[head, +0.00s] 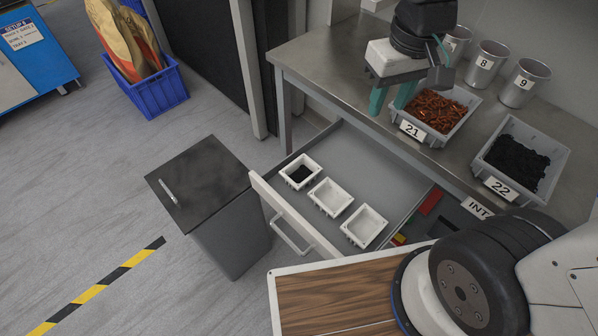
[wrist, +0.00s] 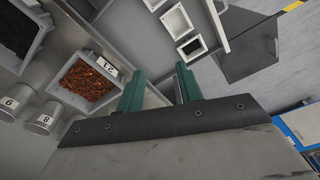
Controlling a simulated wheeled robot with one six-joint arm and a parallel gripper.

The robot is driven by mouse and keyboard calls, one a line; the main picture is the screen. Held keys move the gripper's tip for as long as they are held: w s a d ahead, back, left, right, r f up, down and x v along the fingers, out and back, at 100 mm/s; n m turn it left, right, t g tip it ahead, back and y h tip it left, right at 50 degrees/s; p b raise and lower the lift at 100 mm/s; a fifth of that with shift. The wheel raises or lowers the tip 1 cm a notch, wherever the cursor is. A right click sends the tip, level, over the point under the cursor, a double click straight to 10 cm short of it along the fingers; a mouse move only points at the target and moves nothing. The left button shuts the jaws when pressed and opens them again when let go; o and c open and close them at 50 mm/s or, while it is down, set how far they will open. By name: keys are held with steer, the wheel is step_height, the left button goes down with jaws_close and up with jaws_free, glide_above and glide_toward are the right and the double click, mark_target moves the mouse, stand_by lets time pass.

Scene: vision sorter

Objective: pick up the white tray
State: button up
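Three small white trays stand in a row in the open drawer. The back-left tray (head: 300,172) has black material in it; the middle tray (head: 330,198) and the front-right tray (head: 364,227) look empty. In the wrist view the tray with black material (wrist: 192,46), the middle tray (wrist: 176,21) and part of the third tray (wrist: 153,4) show beyond my fingers. My gripper (head: 390,101) has green fingers, spread apart with nothing between them. It hangs by the bench's front edge, beyond the trays and apart from them. The fingers also show in the wrist view (wrist: 160,74).
The drawer (head: 375,160) is pulled out from under the metal bench (head: 330,60). Bin 21 (head: 411,129) with copper-coloured scraps stands close beside my gripper; bin 22 (head: 500,187) and metal cups (head: 523,84) are farther right. A dark-topped cabinet (head: 205,180) stands left of the drawer.

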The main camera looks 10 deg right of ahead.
steer(key=w+a+f+n, duration=0.3)
steer(key=w+a+f, duration=0.55)
steer(key=f, duration=0.35)
steer(key=n, duration=0.2)
glide_above(289, 179)
steer(key=shift+g, duration=0.4)
steer(key=f, duration=1.5)
steer(key=shift+s, duration=0.4)
steer(key=f, duration=0.6)
steer(key=shift+w, duration=0.4)
steer(key=shift+r, duration=0.1)
jaws_close()
